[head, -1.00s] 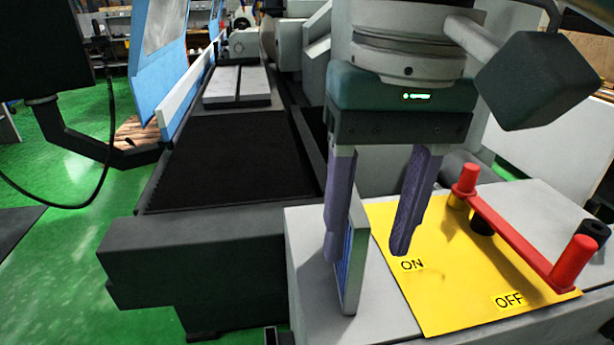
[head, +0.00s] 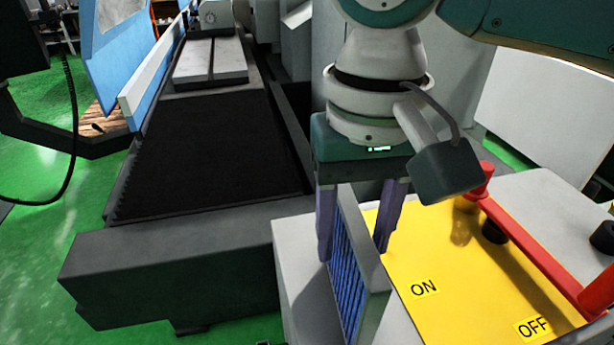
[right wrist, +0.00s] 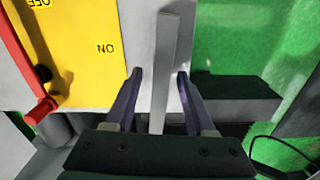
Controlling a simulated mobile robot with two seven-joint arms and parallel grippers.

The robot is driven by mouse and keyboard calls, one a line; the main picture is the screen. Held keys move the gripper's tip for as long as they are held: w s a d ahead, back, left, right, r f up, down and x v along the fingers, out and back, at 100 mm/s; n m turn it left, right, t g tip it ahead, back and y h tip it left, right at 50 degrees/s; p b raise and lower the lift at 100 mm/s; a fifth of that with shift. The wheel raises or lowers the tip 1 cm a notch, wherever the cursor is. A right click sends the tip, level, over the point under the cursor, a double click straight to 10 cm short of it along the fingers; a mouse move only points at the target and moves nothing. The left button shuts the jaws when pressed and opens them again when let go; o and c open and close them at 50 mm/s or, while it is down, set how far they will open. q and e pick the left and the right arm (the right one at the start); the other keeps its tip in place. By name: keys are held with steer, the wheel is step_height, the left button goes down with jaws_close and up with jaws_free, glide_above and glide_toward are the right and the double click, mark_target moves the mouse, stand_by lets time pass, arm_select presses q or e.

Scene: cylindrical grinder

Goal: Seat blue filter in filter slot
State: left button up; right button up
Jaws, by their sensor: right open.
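The blue filter is an upright thin panel with a grey frame and a blue pleated face (head: 349,284). It stands on the grey cabinet top beside the yellow plate. In the right wrist view it shows edge-on as a grey strip (right wrist: 165,85). My right gripper (head: 353,250) points down with its purple fingers open, one on each side of the panel. In the right wrist view the fingertips (right wrist: 160,73) show gaps to the panel on both sides. My left gripper is not in view. I cannot make out the filter slot.
A yellow plate (head: 440,262) marked ON and OFF lies right of the filter, with a red bar handle (head: 525,245) raised above it. A dark machine bed (head: 215,150) lies to the left. Green floor (head: 40,250) is open at far left.

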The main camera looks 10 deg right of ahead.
steer(key=shift+f, duration=1.2)
jaws_close()
